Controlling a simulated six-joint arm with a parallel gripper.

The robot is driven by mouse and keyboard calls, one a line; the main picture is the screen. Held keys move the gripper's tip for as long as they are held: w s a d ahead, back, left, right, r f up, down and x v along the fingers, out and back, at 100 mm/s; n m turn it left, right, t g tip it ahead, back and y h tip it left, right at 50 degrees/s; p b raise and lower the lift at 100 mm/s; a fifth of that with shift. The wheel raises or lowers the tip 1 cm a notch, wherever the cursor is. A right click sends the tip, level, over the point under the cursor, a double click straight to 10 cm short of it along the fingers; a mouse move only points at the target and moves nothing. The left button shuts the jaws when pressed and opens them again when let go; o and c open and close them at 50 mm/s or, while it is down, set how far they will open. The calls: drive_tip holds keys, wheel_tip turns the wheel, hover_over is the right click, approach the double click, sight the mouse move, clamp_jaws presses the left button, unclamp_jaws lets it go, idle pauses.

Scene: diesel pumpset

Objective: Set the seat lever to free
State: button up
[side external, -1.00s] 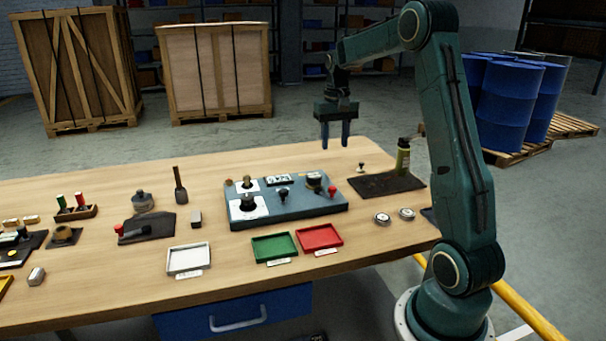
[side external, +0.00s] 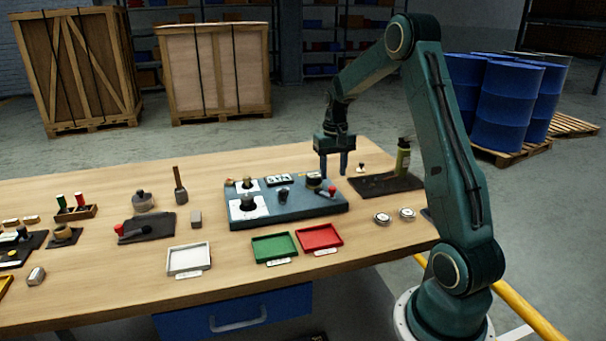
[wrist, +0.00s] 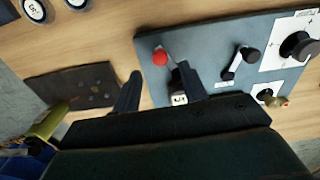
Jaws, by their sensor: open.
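A blue-grey panel (side external: 300,208) lies on the table with several controls. A red-knobbed lever (side external: 332,190) is at its right end; its red ball (wrist: 160,57) shows in the wrist view. A black lever (side external: 283,195) stands mid-panel and also shows in the wrist view (wrist: 237,66). I cannot tell which one is the seat lever; no label is readable. My gripper (side external: 334,172) is open and empty, pointing down above the panel's right rear end. In the wrist view my fingers (wrist: 158,88) are apart, with one partly hiding a control beside the red lever.
A dark mat (side external: 385,187) with a green bottle (side external: 403,158) lies right of the panel. Two round gauges (side external: 383,219) sit in front of it. Green (side external: 274,248), red (side external: 319,237) and white (side external: 188,258) trays line the front. Another red-knobbed lever (side external: 119,229) stands left.

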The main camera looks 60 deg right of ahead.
sight(333, 187)
drive_tip(key=shift+f, duration=2.3)
clamp_jaws()
